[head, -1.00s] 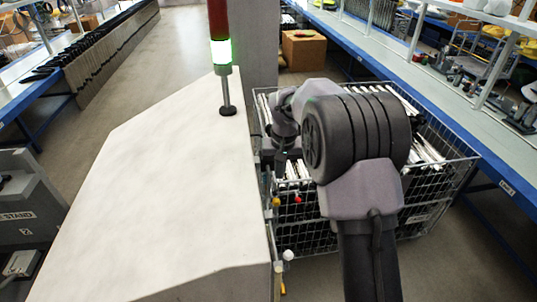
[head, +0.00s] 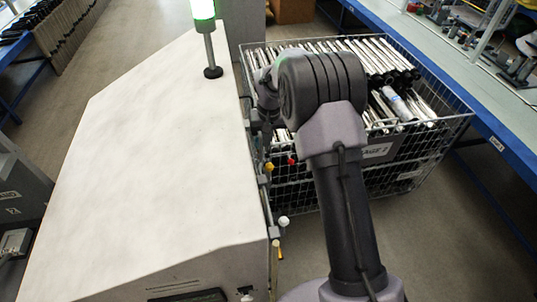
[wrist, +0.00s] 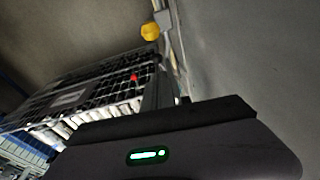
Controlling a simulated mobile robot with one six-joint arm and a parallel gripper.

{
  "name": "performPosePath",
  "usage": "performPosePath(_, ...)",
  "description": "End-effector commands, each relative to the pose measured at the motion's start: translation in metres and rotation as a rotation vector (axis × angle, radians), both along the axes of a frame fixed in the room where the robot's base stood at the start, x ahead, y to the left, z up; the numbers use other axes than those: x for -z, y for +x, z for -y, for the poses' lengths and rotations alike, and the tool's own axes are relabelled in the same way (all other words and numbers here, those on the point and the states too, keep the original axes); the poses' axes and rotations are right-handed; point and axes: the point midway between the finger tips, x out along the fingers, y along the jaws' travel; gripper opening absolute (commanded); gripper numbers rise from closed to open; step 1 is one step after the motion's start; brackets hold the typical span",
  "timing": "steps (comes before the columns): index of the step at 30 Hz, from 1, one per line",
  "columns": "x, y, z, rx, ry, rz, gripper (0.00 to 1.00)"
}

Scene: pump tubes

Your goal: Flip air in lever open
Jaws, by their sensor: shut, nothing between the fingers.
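Small knobs stick out along the right side of the white-topped machine (head: 165,165): a yellow one (head: 268,167), a red one (head: 291,160) and a white one (head: 283,221). I cannot tell which of them is the air in lever. My gripper (head: 267,140) is shut and empty beside the machine's side, just beyond the yellow and red knobs; its fingertips are small and dark there. In the wrist view, the yellow knob (wrist: 150,32) and red knob (wrist: 134,77) show ahead of my gripper (wrist: 160,95), apart from it.
A wire cage (head: 400,150) full of metal tubes stands right of the machine, close behind my arm. A blue-edged bench (head: 480,120) runs along the right. A signal lamp (head: 208,50) stands on the machine top. Floor is free at the lower right.

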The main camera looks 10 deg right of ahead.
Motion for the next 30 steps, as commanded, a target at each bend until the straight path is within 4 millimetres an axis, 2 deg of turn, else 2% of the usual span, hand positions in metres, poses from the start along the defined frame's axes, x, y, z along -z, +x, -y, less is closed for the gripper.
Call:
performPosePath(3,0.025,0.003,-0.001,0.000,0.000,-0.003,0.00)
performPosePath(9,0.034,-0.025,-0.002,0.000,0.001,-0.001,0.00)
performPosePath(14,0.038,-0.033,-0.003,0.000,0.000,0.000,0.00)
performPosePath(24,0.038,-0.034,-0.002,0.000,0.000,0.003,0.00)
performPosePath(30,0.041,-0.036,0.005,0.001,0.001,0.041,0.00)
